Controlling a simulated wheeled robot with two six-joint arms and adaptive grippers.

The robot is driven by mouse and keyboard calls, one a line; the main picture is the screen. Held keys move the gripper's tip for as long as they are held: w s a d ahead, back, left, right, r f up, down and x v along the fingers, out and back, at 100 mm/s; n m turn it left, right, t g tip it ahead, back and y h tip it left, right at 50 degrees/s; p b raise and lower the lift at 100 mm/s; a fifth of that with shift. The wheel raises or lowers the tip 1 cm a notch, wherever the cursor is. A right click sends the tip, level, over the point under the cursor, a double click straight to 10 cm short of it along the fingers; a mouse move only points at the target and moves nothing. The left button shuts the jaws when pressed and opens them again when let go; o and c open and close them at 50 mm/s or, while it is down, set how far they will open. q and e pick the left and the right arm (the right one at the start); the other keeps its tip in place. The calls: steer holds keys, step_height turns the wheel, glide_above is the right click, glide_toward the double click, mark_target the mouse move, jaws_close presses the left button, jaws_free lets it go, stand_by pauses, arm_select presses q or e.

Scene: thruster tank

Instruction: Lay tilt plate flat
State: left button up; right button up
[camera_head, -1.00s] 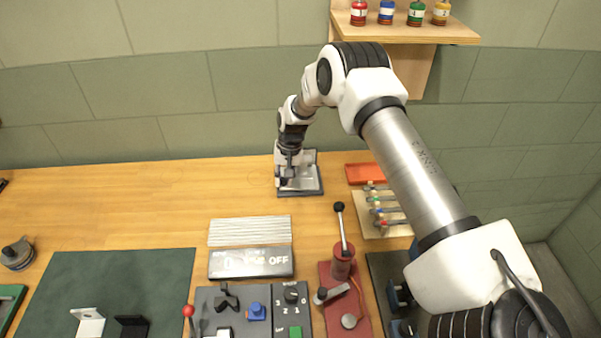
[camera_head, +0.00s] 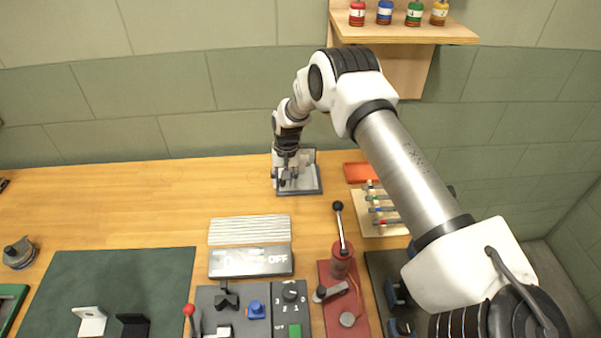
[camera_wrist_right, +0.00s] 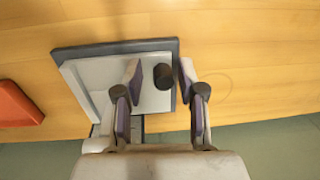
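The tilt plate (camera_head: 309,180) is a pale grey plate on a dark square base, at the back middle of the bench. In the right wrist view the pale plate (camera_wrist_right: 97,78) lies over the dark base (camera_wrist_right: 115,48), and a short dark knob (camera_wrist_right: 163,77) stands at its right part. My right gripper (camera_head: 288,181) is low over the plate. In the wrist view its two fingers (camera_wrist_right: 160,73) are apart, one on each side of the knob, with gaps showing. How the plate is tilted is hard to tell. My left gripper is not in view.
A red-orange tray (camera_head: 357,172) and a pegged wooden board (camera_head: 377,216) stand right of the plate. A red lever pump (camera_head: 341,268), a display panel (camera_head: 250,262) and a ribbed grey block (camera_head: 249,229) are nearer. A shelf with bottles (camera_head: 405,33) hangs above. Bench left of the plate is clear.

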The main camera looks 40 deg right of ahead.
steer(key=shift+r+p, duration=2.35)
steer(key=shift+r, duration=1.25)
steer(key=shift+w, duration=0.1)
